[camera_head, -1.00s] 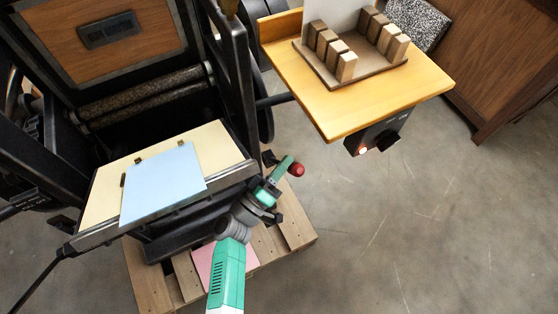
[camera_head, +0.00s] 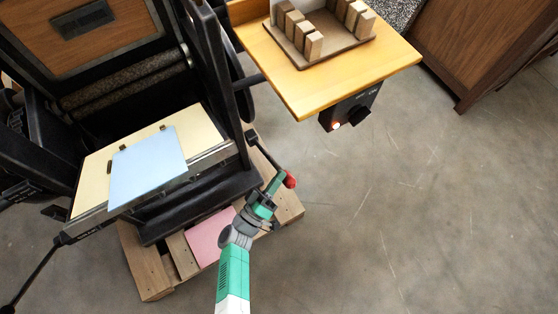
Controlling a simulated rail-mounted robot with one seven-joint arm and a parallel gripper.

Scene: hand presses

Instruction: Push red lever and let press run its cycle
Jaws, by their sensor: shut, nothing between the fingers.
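The press (camera_head: 210,85) stands at the left, with a black lever (camera_head: 268,154) sticking out from its right side toward the lower right. The lever ends in a red knob (camera_head: 291,180). My gripper (camera_head: 281,177) is shut and empty. Its tip is right beside the knob on its left side; it looks to be against the lever's end, but I cannot tell contact for sure. A light blue sheet (camera_head: 147,168) lies on the press's cream board (camera_head: 200,133).
A pink sheet (camera_head: 209,238) lies on the wooden pallet (camera_head: 147,271) under the press. A yellow side table (camera_head: 375,68) with wooden blocks (camera_head: 314,45) is at upper right, a control box (camera_head: 352,112) below it. The concrete floor at right is clear.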

